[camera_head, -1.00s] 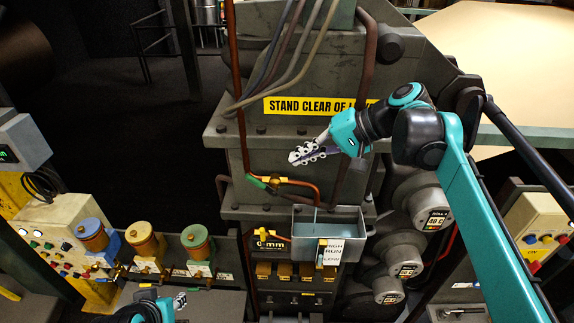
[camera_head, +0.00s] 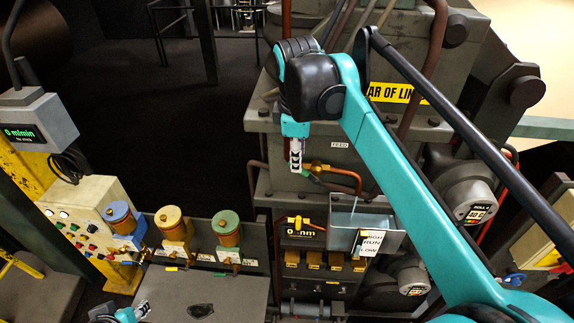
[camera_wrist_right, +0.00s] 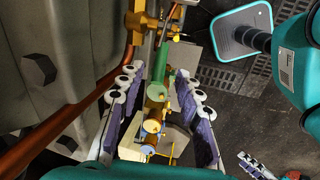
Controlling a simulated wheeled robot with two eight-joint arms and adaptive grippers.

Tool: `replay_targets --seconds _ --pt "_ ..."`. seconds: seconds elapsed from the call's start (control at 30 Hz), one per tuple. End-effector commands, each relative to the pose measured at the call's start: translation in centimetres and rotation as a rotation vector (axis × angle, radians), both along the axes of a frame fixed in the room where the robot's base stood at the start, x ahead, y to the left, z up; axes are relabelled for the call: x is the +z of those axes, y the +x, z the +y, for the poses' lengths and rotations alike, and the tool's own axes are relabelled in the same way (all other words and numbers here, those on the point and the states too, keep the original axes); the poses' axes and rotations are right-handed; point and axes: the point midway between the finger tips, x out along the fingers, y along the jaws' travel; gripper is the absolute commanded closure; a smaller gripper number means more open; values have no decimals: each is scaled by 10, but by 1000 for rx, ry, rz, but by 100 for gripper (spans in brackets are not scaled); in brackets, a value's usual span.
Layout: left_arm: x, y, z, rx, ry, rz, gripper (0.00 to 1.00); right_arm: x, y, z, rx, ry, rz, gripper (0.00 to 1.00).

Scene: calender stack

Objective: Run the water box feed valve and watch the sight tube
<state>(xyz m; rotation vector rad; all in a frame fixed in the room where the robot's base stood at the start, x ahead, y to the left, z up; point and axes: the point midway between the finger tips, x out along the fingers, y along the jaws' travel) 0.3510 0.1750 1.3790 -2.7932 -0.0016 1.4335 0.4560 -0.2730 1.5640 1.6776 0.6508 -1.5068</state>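The feed valve (camera_head: 316,168) is a brass body with a green handle on a copper pipe, under a FEED label. The pipe bends down to the grey water box (camera_head: 341,238). The sight tube area, beside a HIGH/RUN/LOW card (camera_head: 371,243), is on the box's front; its level is too small to read. My right gripper (camera_head: 296,160) points down just left of the valve. My left gripper (camera_head: 142,310) is low at the left.
Blue, yellow and green pots (camera_head: 228,232) stand on a ledge at left. A button console (camera_head: 95,205) and a display reading 0 m/min (camera_head: 22,134) are farther left. Rolls (camera_head: 465,200) are at right, partly behind my right arm.

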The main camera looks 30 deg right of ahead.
Motion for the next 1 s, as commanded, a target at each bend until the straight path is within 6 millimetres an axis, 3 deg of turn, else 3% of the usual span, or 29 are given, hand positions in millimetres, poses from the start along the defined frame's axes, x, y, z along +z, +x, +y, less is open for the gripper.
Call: replay_targets --seconds 0.3,0.63,0.67,0.8,1.0 --pt "5 0 0 0 0 0 65 -44 8 -5 -2 3 -1 65" --pt "5 0 0 0 0 0 65 -50 9 -6 -3 3 -1 65" --pt "5 0 0 0 0 0 65 -50 9 -5 -3 3 0 68" --pt "5 0 0 0 0 0 65 -50 9 -5 -2 4 0 100" --pt "5 0 0 0 0 0 65 -50 9 -6 -3 4 -1 100"
